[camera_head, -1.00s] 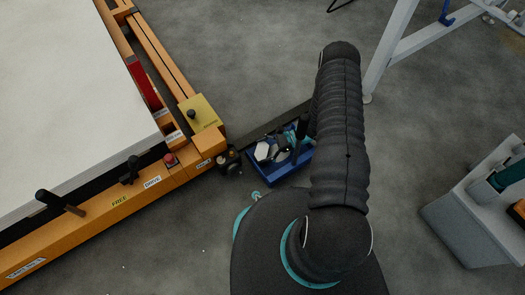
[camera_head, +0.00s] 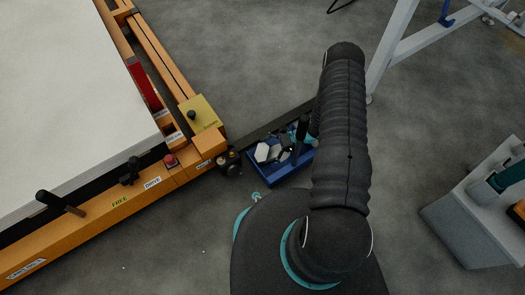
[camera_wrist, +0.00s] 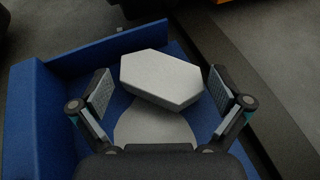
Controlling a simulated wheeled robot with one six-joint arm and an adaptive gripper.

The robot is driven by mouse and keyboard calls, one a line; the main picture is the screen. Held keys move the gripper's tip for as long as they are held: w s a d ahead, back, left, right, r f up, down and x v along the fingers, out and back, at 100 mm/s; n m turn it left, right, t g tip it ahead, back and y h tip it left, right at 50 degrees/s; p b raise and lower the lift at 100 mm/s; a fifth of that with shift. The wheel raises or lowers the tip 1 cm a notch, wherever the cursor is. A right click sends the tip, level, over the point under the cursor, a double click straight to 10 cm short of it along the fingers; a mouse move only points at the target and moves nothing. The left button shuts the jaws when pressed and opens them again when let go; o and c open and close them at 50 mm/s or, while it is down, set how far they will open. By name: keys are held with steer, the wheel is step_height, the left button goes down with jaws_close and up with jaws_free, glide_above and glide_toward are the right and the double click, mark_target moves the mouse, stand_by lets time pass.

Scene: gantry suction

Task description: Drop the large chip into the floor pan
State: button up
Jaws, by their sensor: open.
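The floor pan is a blue open tray on the floor beside the orange frame, seen in the head view (camera_head: 279,174) and the wrist view (camera_wrist: 28,115). In the wrist view a large pale grey, angular chip (camera_wrist: 160,75) is inside the pan's outline, partly over a rounder pale piece (camera_wrist: 150,130). My gripper (camera_wrist: 159,73) is open, one finger on each side of the large chip, with gaps showing. I cannot tell whether the chip lies fully at rest. In the head view my arm and gripper hide part of the pan. A white piece (camera_head: 262,152) shows at its left end.
The orange frame (camera_head: 160,180) with a large white slab (camera_head: 60,100) stands left of the pan. A dark floor strip (camera_wrist: 235,90) runs alongside the pan. A pale metal stand (camera_head: 415,42) and a grey box (camera_head: 470,215) are at the right. Other floor is clear.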

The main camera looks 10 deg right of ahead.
steer(key=v, duration=1)
steer(key=shift+d+r+p, duration=0.1)
steer(key=shift+d+p, duration=0.15)
steer(key=shift+p, duration=0.05)
steer(key=a+r+n+g+h, duration=0.25)
steer(key=r+n+h, duration=0.55)
steer(key=r, duration=2.4)
steer(key=s+a+r+n+t+h, duration=0.2)
steer(key=s+r+n+t, duration=0.2)
steer(key=s+r, duration=0.5)
steer(key=s+a+r+n+t+h, duration=0.2)
steer(key=s+r+n+t+h, duration=0.1)
steer(key=s+r, duration=0.7)
steer(key=s+n+t, duration=0.1)
steer(key=n, duration=0.1)
steer(key=shift+r+n, duration=0.25)
steer(key=shift+n, duration=0.15)
